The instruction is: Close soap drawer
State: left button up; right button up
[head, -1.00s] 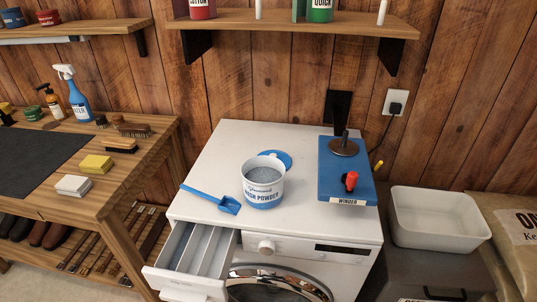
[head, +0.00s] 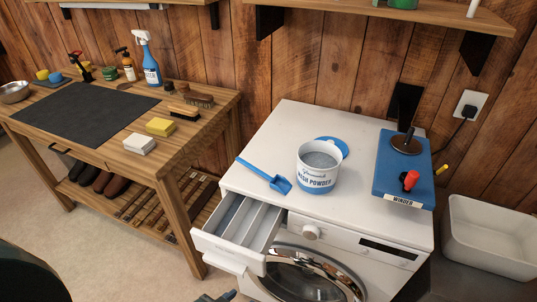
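The soap drawer (head: 228,248) is pulled out of the upper left front of the white washing machine (head: 265,150). Its long compartments are visible from above, and its front panel faces the lower left. A dark grey part (head: 215,297) pokes in at the bottom edge, below the drawer and apart from it. It looks like the tip of my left gripper, but too little shows to tell whether it is open or shut. My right gripper is not in view.
On the machine top are a tub of wash powder (head: 318,170), a blue scoop (head: 270,178), a blue lid and a blue winder (head: 390,175). A wooden bench (head: 190,150) stands close on the left. A white bin (head: 490,240) is at right.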

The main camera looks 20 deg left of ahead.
aim_at(237, 237)
jog(key=k+u, duration=0.15)
jog(key=u, duration=0.65)
jog(key=z, duration=0.35)
jog(key=i+j, duration=0.05)
